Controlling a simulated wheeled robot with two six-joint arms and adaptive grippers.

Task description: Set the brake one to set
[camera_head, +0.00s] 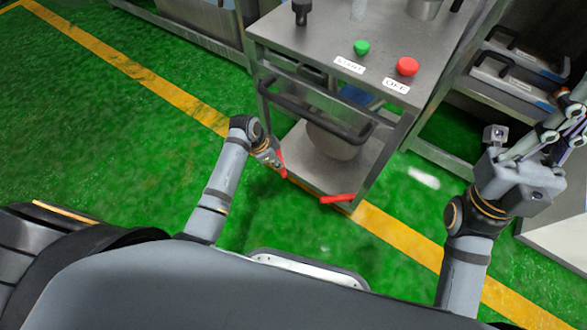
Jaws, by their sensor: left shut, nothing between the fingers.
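The steel cart (388,42) stands in front of me on a green floor. Two red brake levers show low on its near side. The left brake lever (281,164) is by the cart's left leg, partly hidden behind my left gripper. The right brake lever (338,198) sticks out at the near right corner. My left gripper (272,157) is shut and empty, right at the left lever; I cannot tell whether it touches. My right gripper (566,122) is raised at the right edge, away from the cart, with its fingertips partly out of view.
The cart top carries a green START button (361,47) and a red OFF button (407,66). A black handle bar (315,112) crosses the cart's front above the levers. A steel rack (515,70) stands to the right. The floor at left is clear.

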